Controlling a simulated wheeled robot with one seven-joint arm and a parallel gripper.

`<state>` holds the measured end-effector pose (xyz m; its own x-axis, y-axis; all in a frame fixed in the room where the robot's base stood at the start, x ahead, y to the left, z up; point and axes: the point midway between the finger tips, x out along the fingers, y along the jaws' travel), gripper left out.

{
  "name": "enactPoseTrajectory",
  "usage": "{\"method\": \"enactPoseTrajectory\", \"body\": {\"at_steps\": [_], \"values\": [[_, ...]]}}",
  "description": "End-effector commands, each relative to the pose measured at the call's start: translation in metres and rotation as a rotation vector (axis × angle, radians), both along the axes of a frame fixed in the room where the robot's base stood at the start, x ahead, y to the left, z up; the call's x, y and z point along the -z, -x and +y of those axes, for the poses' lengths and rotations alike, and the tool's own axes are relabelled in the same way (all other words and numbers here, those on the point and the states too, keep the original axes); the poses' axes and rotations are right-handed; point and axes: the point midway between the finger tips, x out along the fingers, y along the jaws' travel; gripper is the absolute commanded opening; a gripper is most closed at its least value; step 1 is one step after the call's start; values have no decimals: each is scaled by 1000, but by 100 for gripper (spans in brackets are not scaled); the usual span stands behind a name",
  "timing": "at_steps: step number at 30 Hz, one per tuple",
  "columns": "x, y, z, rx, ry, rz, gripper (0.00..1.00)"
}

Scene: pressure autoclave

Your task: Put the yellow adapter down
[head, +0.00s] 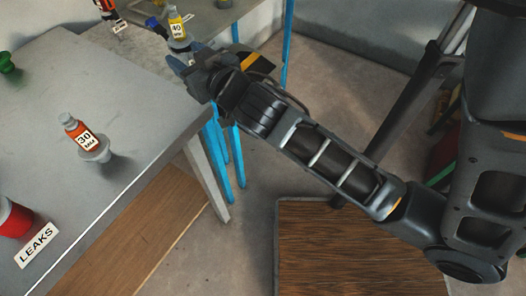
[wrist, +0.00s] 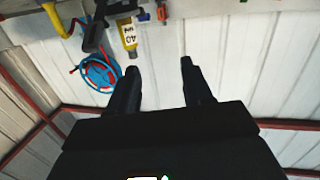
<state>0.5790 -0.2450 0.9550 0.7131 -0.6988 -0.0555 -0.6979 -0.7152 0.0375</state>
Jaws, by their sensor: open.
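The yellow adapter (head: 177,26), labelled 40, stands upright on a pale round base at the far end of the work surface, in the upper part of the head view. In the wrist view the yellow adapter (wrist: 129,38) shows past the tip of the left finger. My gripper (head: 184,55) is just on the near side of it in the head view. In the wrist view my gripper (wrist: 160,67) has its two fingers apart with nothing between them. The adapter looks clear of the fingers.
An orange adapter labelled 30 (head: 82,136) stands on the grey table (head: 135,90). A red cylinder (head: 14,218) sits by a LEAKS label (head: 37,245). A green knob (head: 6,63) is at the left edge. A coiled blue hose (wrist: 98,72) shows in the wrist view.

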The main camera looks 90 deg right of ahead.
Motion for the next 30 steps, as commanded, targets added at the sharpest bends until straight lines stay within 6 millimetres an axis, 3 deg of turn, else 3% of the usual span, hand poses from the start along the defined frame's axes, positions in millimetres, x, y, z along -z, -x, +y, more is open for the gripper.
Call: {"method": "enactPoseTrajectory", "body": {"at_steps": [1, 6, 12, 15, 22, 30], "values": [[14, 3, 27, -77, -13, 35, 50], [44, 26, 111, -327, -42, 109, 50], [56, 77, 190, -567, -77, 157, 50], [54, 106, 216, -654, -95, 174, 50], [44, 150, 242, -754, -117, 190, 50], [41, 157, 245, -767, -119, 190, 50]]}}
